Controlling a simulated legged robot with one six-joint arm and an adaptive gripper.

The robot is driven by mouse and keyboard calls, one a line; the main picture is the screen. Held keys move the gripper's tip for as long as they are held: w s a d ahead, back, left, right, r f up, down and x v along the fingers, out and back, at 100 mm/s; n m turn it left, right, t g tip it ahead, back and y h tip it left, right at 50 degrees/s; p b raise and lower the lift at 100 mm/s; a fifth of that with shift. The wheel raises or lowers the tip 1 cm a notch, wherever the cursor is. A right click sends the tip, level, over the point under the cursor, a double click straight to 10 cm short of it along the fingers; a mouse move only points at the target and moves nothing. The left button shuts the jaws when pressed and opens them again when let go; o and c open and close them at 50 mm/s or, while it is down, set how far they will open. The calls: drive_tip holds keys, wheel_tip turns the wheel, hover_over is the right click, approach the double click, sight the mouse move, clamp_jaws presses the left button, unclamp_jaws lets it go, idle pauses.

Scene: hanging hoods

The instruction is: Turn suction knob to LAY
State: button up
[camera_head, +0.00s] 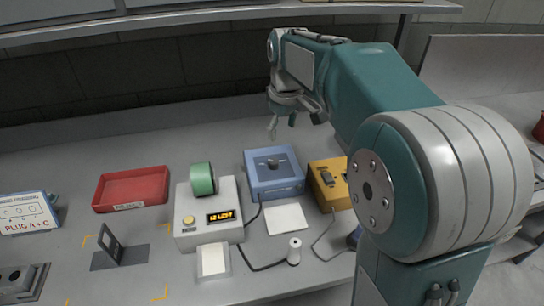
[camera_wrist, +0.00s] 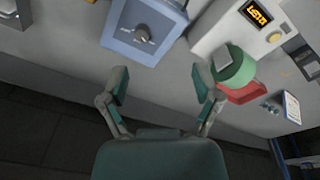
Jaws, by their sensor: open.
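My gripper (camera_head: 283,126) is open and empty, held above and behind the box, apart from the knob. In the wrist view my gripper (camera_wrist: 160,84) has its fingers spread wide with nothing between them.
A white unit (camera_head: 207,232) with an amber display and green roll (camera_head: 202,179) stands left of the blue box. A yellow box (camera_head: 322,196) is close on its right. A red tray (camera_head: 118,187) lies farther left. A shelf (camera_head: 190,17) overhangs the back. White cards and cables lie in front.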

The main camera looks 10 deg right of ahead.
sight(273, 161)
drive_tip(key=w+f+n+g, duration=0.2)
drive_tip(key=w+f+n, duration=0.1)
drive_tip(key=w+f, duration=0.6)
drive_tip(key=f, duration=0.9)
drive_tip(key=shift+w+f, duration=0.25)
drive_tip(key=shift+w, duration=0.05)
clamp_jaws()
